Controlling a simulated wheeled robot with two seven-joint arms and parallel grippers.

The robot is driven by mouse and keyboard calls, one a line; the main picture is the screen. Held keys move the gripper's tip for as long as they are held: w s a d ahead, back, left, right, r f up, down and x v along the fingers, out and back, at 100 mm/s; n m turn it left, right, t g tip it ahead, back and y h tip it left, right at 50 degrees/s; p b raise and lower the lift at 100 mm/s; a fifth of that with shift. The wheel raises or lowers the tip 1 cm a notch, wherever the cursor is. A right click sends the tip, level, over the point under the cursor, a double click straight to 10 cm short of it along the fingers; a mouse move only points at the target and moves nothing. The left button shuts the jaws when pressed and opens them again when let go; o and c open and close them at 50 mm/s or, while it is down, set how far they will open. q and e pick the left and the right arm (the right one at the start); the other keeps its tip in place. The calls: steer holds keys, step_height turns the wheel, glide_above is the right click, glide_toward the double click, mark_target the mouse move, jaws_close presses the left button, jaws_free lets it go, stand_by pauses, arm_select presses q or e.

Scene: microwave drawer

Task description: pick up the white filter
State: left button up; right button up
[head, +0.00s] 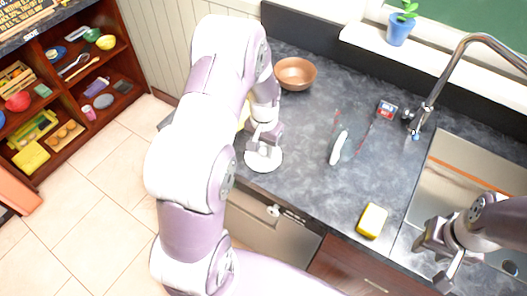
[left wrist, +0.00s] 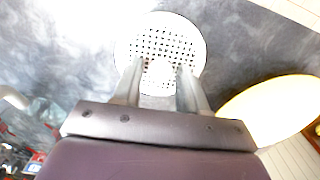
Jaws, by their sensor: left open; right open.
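The white filter (head: 268,163) is a round disc with a grid of holes, lying on the dark counter near its front edge. In the left wrist view the filter (left wrist: 160,30) fills the top middle, with its lower part between and behind my fingers. My left gripper (head: 263,146) is open right over the filter, fingers pointing down; it also shows in the left wrist view (left wrist: 160,75). I cannot tell whether the fingertips touch the filter. My right gripper (head: 436,262) is open and empty at the lower right, by the sink.
A brown bowl (head: 295,73) stands behind the filter. A clear object with a white part (head: 337,148) and a yellow sponge (head: 373,220) lie to the right. A yellow item (left wrist: 280,108) is close beside my left gripper. The faucet (head: 430,100) and sink (head: 458,170) are at right.

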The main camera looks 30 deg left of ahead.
arm_select(q)
steer(key=shift+s+d+f, duration=0.1)
steer(key=shift+s, duration=0.3)
steer(key=shift+w, duration=0.1)
steer(key=shift+w+f, duration=0.2)
steer(key=shift+w, duration=0.05)
jaws_close()
steer(key=shift+s+r, duration=0.1)
steer(key=shift+s, duration=0.05)
